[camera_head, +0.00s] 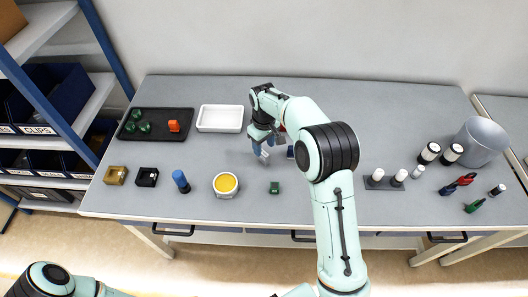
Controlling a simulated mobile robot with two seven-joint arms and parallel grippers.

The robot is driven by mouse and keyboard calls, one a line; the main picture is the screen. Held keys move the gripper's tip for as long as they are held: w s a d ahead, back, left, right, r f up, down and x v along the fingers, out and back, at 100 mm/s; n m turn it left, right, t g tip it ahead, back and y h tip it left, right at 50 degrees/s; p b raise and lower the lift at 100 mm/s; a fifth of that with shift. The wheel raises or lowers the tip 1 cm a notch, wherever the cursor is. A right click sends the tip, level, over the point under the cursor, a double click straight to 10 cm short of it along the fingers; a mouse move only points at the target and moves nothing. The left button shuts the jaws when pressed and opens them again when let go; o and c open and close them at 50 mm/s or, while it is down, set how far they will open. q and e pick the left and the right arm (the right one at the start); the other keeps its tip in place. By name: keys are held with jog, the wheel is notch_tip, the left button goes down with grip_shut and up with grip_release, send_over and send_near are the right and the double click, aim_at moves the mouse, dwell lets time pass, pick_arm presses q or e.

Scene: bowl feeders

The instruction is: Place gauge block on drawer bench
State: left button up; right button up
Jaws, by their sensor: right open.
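The drawer bench (330,208) is a long grey-topped table with dark drawer handles along its front. My right gripper (264,150) is open, pointing down low over the middle of the bench, right of the white tray. I cannot clearly pick out the gauge block. A small dark blue block (290,152) lies just right of the gripper, partly beside my arm. A small green block (274,187) lies nearer the front edge. My right arm hides part of the bench behind it. My left gripper is out of view; only part of that arm shows at bottom left.
A black tray (154,137) holds green pieces and an orange block (174,126). A white tray (220,118) stands beside it. A yellow-filled cup (225,185) and blue cylinder (181,181) stand in front. A grey bucket (481,142) and bottles are at right.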

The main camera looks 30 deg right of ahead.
aim_at(264, 153)
notch_tip(264, 153, up, 6)
jog(key=shift+p, duration=0.3)
dwell(0.4)
